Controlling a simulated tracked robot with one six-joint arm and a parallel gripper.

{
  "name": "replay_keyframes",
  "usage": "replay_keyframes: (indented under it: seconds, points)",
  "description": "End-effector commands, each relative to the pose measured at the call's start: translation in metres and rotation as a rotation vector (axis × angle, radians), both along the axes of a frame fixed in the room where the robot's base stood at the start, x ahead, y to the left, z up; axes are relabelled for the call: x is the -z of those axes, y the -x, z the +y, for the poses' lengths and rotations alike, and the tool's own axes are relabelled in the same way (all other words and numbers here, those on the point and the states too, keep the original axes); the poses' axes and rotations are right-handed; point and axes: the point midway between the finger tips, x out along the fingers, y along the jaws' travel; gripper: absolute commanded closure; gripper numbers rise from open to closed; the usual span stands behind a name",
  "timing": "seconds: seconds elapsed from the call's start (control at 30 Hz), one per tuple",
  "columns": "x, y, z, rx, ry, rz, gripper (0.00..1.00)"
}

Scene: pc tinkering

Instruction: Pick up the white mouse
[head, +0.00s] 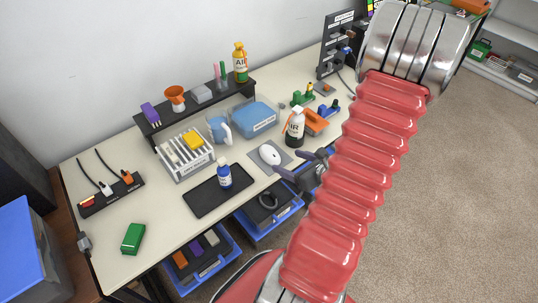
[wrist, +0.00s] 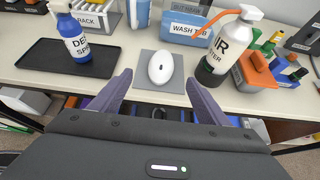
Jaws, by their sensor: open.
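The white mouse (head: 269,154) lies on a grey mouse pad (head: 284,158) near the front edge of the table. In the wrist view the mouse (wrist: 161,67) sits on the pad (wrist: 146,85), ahead of my gripper and centred between its fingers. My gripper (wrist: 157,85) is open and empty, its two purple-grey fingers spread wide. In the head view my gripper (head: 296,166) is just right of the mouse, over the table's front edge. No contact with the mouse shows.
A black tray (head: 198,204) with a blue spray bottle (head: 224,174) is left of the pad. A white-and-black bottle (head: 295,128) and an orange item (head: 316,121) stand to the right. A blue wash bin (head: 254,117) is behind. Blue drawers (head: 267,224) sit below the table.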

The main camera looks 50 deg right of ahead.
Motion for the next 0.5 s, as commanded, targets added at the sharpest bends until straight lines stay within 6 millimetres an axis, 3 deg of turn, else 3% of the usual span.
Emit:
replay_keyframes:
  seconds: [0.5]
  points:
    - [0.026,-0.048,-0.005,-0.003,0.001,0.0,0.31]
